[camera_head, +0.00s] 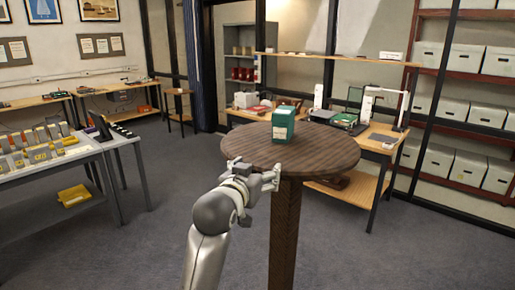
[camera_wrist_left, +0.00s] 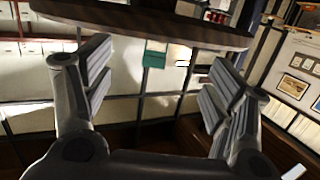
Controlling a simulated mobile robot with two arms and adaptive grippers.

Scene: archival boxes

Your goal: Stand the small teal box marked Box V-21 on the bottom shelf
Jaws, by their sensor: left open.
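A small teal box (camera_head: 283,124) with a pale label stands upright near the middle of a round dark wood table (camera_head: 335,152); its label is too small to read. My left gripper (camera_head: 272,179) is at the near edge of the tabletop, short of the box and apart from it. In the left wrist view the picture is upside down, and the open, empty fingers (camera_wrist_left: 160,70) frame the teal box (camera_wrist_left: 154,54) from a distance. A dark red rack (camera_head: 466,148) at the right has several shelves of grey archival boxes. My right gripper is out of view.
A workbench (camera_head: 375,143) with a lamp, a green device and a lower wooden shelf (camera_head: 352,196) stands behind the round table. A grey shelf unit (camera_head: 240,40) stands at the back. A display table (camera_head: 45,162) is at the left. Grey floor (camera_head: 150,235) is clear between.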

